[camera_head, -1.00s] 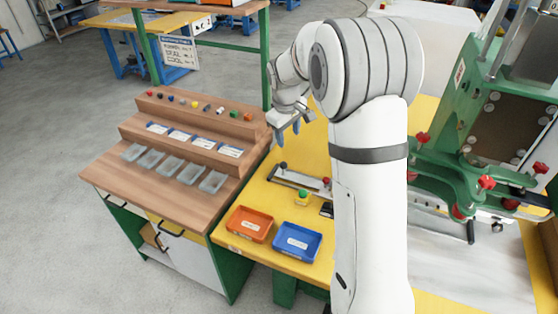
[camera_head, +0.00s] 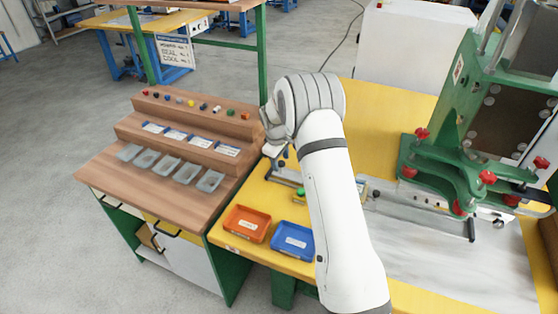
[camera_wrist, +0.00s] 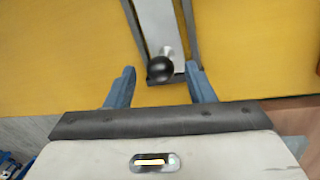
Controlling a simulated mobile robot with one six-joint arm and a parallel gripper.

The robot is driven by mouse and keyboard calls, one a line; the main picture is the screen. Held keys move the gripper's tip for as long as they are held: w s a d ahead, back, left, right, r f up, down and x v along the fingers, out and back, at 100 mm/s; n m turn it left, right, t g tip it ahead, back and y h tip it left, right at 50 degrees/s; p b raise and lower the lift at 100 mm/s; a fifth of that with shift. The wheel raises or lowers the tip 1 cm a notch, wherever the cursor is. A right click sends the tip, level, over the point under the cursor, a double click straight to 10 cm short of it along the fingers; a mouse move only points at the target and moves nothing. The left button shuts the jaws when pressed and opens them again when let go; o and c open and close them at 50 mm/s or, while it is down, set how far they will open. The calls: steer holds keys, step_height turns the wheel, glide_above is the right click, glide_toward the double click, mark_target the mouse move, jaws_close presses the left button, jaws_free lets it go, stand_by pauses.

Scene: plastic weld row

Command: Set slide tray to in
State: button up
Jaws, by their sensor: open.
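A metal slide with a black ball knob at its end, which looks like the slide tray, lies on the yellow bench; it shows in the wrist view (camera_wrist: 158,25). The black knob (camera_wrist: 160,69) sits between the two blue fingers of my gripper (camera_wrist: 161,75), with space on both sides. My gripper is open and holds nothing. In the head view the slide's near left end (camera_head: 283,175) shows just below my gripper (camera_head: 276,152). My arm hides the slide's right part there.
An orange tray (camera_head: 247,223) and a blue tray (camera_head: 293,241) lie in front of the slide. A green button (camera_head: 300,192) is close by my arm. A wooden stepped rack (camera_head: 185,125) stands left, and a green machine (camera_head: 465,150) with red knobs stands right.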

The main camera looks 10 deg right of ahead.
steer(key=shift+d+f, duration=0.1)
steer(key=shift+f, duration=0.25)
steer(key=shift+c, duration=0.6)
jaws_close()
